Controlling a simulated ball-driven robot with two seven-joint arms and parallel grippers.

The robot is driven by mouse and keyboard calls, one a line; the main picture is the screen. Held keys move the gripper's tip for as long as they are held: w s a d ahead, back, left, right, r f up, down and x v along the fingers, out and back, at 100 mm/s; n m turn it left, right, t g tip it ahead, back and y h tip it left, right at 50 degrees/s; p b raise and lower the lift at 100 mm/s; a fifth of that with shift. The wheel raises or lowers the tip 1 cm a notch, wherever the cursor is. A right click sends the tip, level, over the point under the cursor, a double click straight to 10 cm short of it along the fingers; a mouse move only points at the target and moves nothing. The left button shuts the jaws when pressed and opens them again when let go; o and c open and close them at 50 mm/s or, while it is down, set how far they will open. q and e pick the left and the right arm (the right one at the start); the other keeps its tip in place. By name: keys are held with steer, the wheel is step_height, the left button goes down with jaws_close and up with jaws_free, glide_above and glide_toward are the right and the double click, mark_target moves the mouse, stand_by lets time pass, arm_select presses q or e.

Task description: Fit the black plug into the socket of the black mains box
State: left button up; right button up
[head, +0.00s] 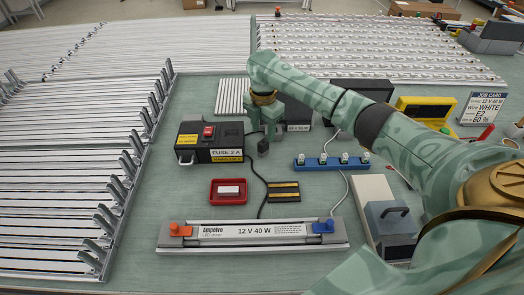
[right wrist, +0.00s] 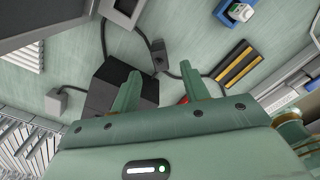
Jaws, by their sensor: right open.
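The black mains box (head: 228,141) stands left of centre on the green mat, with a red switch and a yellow-and-black "FUSE 2 A" label. My right gripper (head: 262,131) is just right of it, pointing down, its fingers apart and empty. The black plug (head: 263,146) is just below the fingertips. In the right wrist view the plug (right wrist: 158,52) is beyond the open fingers (right wrist: 160,82), roughly between them and apart from them, with a dark cable running from it. A black box (right wrist: 100,88) shows partly behind one finger. The socket opening cannot be made out. My left gripper is not in view.
A red tray (head: 228,202), a black-and-yellow block (head: 284,197) and a blue terminal strip (head: 310,165) lie nearby. The LED driver (head: 180,242) lies at the front. A metal rack (head: 75,180) borders the left. Bare mat (head: 200,90) lies behind the box.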

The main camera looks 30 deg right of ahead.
mark_target(263, 140)
steer(key=shift+s+f, duration=0.1)
steer(key=shift+f, duration=0.45)
step_height(263, 140, down, 5)
steer(key=b, duration=0.3)
steer(key=shift+r, duration=0.15)
jaws_close()
